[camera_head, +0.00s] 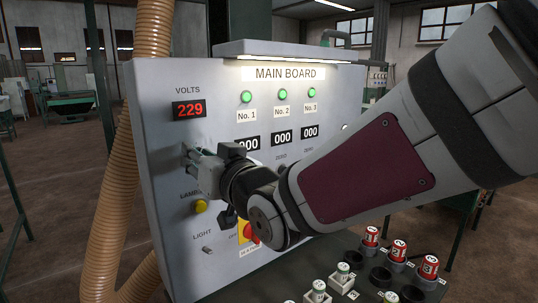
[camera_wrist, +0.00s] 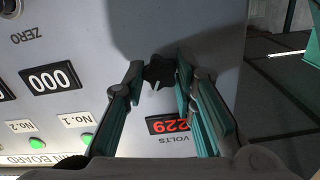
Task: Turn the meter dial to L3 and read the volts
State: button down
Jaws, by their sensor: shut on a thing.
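The meter dial (camera_wrist: 157,68) is a small black knob with a pale pointer mark, between my fingertips in the wrist view. My gripper (camera_head: 190,154) is shut on it at the board's face, below the volts display. In the head view my gripper hides the dial. I cannot make out any position labels around it, so its setting is not readable. The volts display (camera_head: 189,110) shows 229 in red digits; it also shows upside down in the wrist view (camera_wrist: 168,125). The main board (camera_head: 160,90) is a grey upright panel.
Three green lamps (camera_head: 283,94) sit above counters reading 000. A yellow button (camera_head: 200,206), a light switch (camera_head: 207,249) and a red-and-yellow switch (camera_head: 247,233) lie below my gripper. A ribbed hose (camera_head: 115,190) runs at left. Small labelled cans (camera_head: 371,236) stand at lower right.

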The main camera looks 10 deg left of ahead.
jog(key=m, duration=0.6)
jog(key=shift+w, duration=0.1)
jog(key=shift+m, duration=0.3)
dwell(0.3)
jog(key=c, duration=1.3)
grip_release()
jog(key=shift+d, duration=0.1)
jog(key=v, duration=1.2)
